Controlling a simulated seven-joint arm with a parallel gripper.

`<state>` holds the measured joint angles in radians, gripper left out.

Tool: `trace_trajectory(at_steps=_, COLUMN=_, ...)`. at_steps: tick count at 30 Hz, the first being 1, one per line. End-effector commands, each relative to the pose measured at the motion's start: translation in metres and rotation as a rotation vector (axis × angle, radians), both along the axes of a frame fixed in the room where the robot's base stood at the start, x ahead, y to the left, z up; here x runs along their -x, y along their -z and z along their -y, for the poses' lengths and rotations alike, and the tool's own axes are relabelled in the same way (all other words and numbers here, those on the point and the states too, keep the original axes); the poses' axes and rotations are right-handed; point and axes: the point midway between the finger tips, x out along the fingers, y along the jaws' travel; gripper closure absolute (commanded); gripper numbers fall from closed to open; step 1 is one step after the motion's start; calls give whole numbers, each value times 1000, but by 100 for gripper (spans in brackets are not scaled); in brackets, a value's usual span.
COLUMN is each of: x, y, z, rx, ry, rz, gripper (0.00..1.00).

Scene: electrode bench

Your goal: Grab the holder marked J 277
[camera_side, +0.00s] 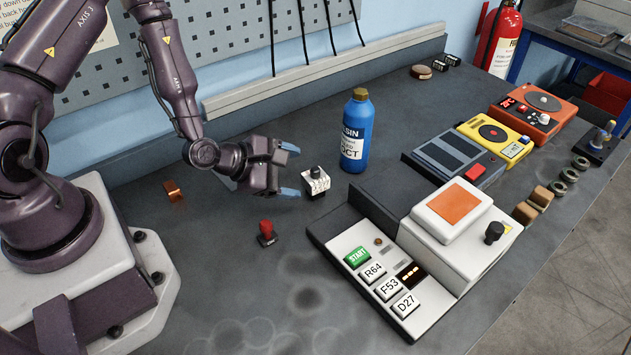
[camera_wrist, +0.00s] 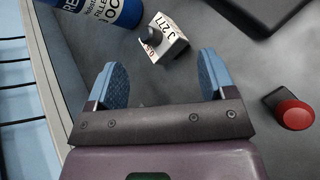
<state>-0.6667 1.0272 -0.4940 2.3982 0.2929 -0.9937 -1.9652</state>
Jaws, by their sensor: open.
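The holder marked J 277 (camera_wrist: 167,40) is a small white block with a dark knob on it. In the wrist view it lies just beyond my fingertips, near the middle of the gap, and its label reads J 277. In the side view the white holder (camera_side: 316,182) stands on the bench, just right of my gripper (camera_side: 289,170). My gripper (camera_wrist: 162,72) has blue finger pads spread wide, with nothing between them. The holder appears apart from both fingers.
A blue bottle (camera_side: 354,135) stands close behind the holder. A red-knobbed stamp-like piece (camera_side: 266,233) stands at the front left. A control box (camera_side: 380,255) with START and other buttons is at the right. Bench between is clear.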

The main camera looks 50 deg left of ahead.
Motion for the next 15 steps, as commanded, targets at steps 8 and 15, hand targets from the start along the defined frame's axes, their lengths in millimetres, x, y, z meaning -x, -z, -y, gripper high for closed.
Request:
trace_trajectory(at_steps=8, x=8, y=19, z=7, rx=492, ry=-373, rz=67, gripper=23)
trace_trajectory(at_steps=15, x=0, y=23, z=8, rx=572, ry=-433, rz=86, gripper=23)
